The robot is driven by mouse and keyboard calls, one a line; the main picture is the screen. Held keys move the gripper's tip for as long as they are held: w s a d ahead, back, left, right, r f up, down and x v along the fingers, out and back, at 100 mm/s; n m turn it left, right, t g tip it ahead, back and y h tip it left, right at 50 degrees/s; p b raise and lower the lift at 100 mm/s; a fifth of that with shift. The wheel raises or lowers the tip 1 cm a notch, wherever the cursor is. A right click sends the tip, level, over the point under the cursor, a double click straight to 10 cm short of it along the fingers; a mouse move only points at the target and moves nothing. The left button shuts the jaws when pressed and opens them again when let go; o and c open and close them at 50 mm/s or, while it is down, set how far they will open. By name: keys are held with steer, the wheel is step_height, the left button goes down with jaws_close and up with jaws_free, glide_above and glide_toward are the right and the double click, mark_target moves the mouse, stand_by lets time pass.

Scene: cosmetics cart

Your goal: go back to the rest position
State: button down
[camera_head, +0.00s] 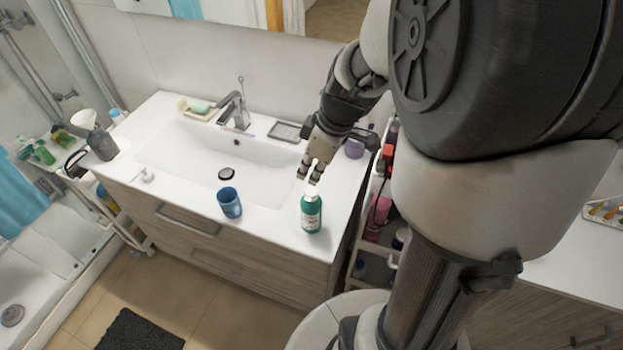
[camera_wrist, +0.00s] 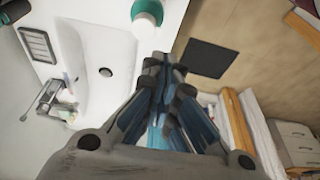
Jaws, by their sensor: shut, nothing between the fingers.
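My gripper (camera_head: 311,172) hangs over the right part of the washbasin counter (camera_head: 277,222), fingers pointing down. Its fingers are together and hold nothing. They also fill the middle of the wrist view (camera_wrist: 166,75). A green bottle with a white cap (camera_head: 311,214) stands upright near the counter's front right edge. In the head view the fingertips appear just above its cap; I cannot tell the exact gap. A green and white round thing, probably this bottle, shows at the top of the wrist view (camera_wrist: 147,12), apart from the fingers.
A blue cup (camera_head: 229,203) stands at the front of the basin (camera_head: 200,155). The faucet (camera_head: 235,110) rises behind it, with a grey tray (camera_head: 287,131) to its right. A cart (camera_head: 375,245) with toiletries stands right of the counter. A dark mat (camera_head: 140,331) lies on the floor.

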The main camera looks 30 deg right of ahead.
steer(key=a+p+v, duration=0.1)
steer(key=v, duration=0.6)
steer(key=s+a+f+m+t+h+b, duration=0.2)
steer(key=s+a+m+b, duration=0.4)
steer(key=s+a, duration=0.4)
steer(key=s+m, duration=0.1)
steer(key=s, duration=0.2)
steer(key=shift+a+m+b, duration=0.35)
steer(key=shift+m, duration=0.05)
